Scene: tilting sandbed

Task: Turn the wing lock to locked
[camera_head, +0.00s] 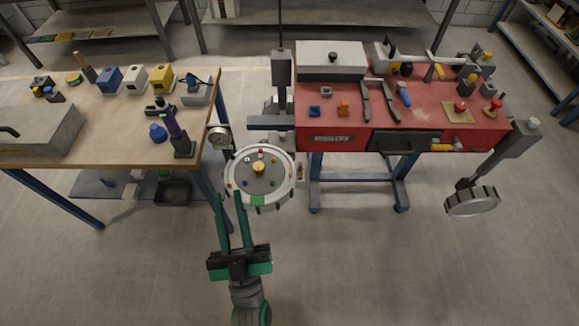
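My gripper (229,197) is at the lower centre, its two long green fingers apart with nothing clearly held between them. Its tips are at the lower left edge of a round white-rimmed disc (282,189), which has a grey centre and a brass knob (259,167). I cannot tell for certain which part is the wing lock. A small yellow and red fitting (445,147) sticks out on the front of the red bench (340,148), beside a dark panel, far to the right of my gripper. No lock marking is legible.
A wooden table (120,125) with coloured blocks and a purple-black tool (174,130) stands at the left. A round gauge (219,137) is beside the disc. A grey handwheel (472,201) hangs at the right of the red bench. The floor in front is clear.

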